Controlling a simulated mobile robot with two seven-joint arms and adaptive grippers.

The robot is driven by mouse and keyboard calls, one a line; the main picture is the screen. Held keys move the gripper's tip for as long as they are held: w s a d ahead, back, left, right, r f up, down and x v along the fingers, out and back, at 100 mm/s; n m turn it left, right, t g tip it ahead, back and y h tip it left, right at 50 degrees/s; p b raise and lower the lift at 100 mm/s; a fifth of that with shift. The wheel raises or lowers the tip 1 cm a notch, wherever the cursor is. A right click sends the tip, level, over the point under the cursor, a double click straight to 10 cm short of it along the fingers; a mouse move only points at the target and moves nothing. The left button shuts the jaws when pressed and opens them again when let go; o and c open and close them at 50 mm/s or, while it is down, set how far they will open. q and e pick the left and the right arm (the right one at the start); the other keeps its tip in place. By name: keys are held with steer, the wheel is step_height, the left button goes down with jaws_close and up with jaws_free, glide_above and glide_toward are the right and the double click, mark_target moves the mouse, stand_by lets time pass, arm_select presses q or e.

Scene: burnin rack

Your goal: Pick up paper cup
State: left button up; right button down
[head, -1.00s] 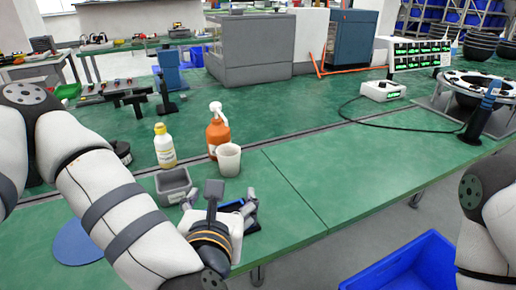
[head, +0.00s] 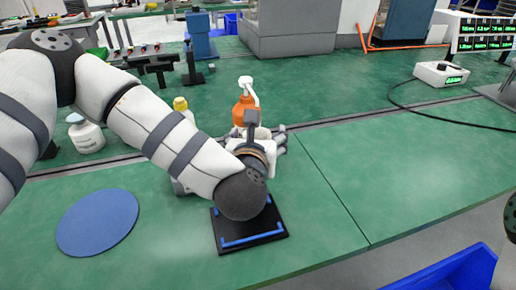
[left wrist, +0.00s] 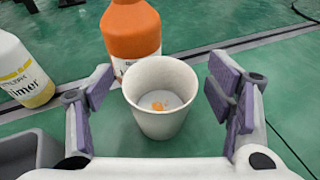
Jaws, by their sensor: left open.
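The white paper cup (left wrist: 160,122) stands upright on the green bench, with a small orange mark inside its bottom. In the left wrist view it is between the two open fingers of my left gripper (left wrist: 164,88), with a gap on each side. In the head view my left gripper (head: 256,134) is in front of the cup and hides most of it. My right gripper is out of view.
An orange pump bottle (left wrist: 131,32) stands right behind the cup. A yellow-and-white bottle (left wrist: 20,72) and a grey bin (left wrist: 38,153) are to the left. A black tray with blue edges (head: 250,241) and a blue disc (head: 98,222) lie nearer.

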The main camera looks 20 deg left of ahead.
arm_select(q)
steer(key=c, duration=1.3)
steer(key=shift+r, duration=0.15)
